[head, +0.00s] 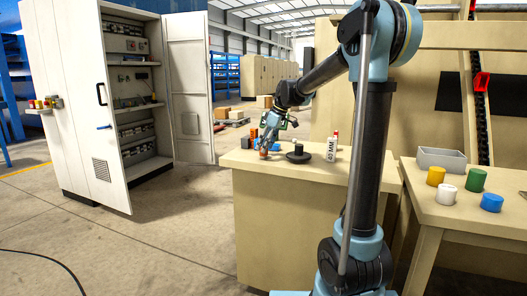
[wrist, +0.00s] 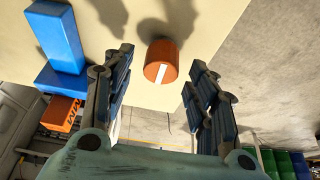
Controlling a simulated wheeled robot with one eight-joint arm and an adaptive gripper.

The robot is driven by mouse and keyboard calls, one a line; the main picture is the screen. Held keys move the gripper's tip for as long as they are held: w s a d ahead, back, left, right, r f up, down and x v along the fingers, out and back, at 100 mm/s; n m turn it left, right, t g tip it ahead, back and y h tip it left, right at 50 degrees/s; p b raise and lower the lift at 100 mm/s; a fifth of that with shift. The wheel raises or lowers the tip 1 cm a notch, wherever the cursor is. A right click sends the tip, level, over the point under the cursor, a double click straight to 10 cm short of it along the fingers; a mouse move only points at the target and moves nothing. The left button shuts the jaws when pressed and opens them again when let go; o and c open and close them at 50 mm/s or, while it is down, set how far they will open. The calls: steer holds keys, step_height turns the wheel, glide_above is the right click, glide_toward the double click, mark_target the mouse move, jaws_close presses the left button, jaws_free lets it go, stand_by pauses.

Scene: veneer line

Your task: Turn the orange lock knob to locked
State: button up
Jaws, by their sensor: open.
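The orange knob (wrist: 161,62) is a short round cylinder with a white stripe on its face, on the beige tabletop in the wrist view. In the head view it is small (head: 263,154), near the left end of the table and partly hidden by my gripper. My gripper (wrist: 160,68) is open, with one finger on each side of the knob in the picture. Gaps show between the knob and both fingers. In the head view my gripper (head: 268,143) points down at the knob. I cannot tell the stripe's locked direction.
Blue blocks (wrist: 56,35) and an orange box (wrist: 62,113) lie left of the knob in the wrist view. A black disc with a post (head: 298,154) and a labelled white block (head: 331,148) stand right of my gripper. An open cabinet (head: 137,90) stands left.

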steer(key=shift+x, duration=1.25)
steer(key=shift+c, duration=0.2)
steer(key=c, duration=1)
